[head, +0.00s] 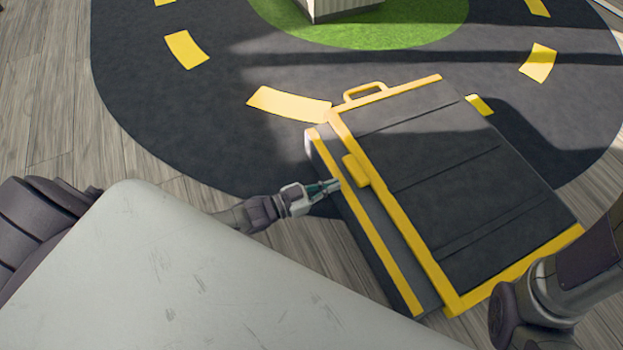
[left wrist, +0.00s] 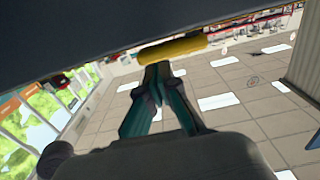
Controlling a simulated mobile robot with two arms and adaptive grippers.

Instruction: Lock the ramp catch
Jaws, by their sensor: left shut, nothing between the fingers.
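The ramp (head: 450,165) is a dark grey folded panel with yellow edging and a yellow loop handle (head: 365,92) at its far end. The ramp catch (head: 357,170) is a short yellow bar on its left long edge. It also shows in the left wrist view (left wrist: 172,50), under a dark surface. My left gripper (head: 334,185) is shut and empty, its fingertips just left of the catch. In the left wrist view, the fingertips (left wrist: 158,72) are close below the bar; I cannot tell whether they touch it. My right gripper is out of view.
The ramp lies across a dark road mat (head: 230,130) with yellow dashes and a green centre (head: 400,30). A pale block (head: 340,8) stands on the green. Wooden floor (head: 50,100) is clear at the left. My right arm is at the lower right, close to the ramp.

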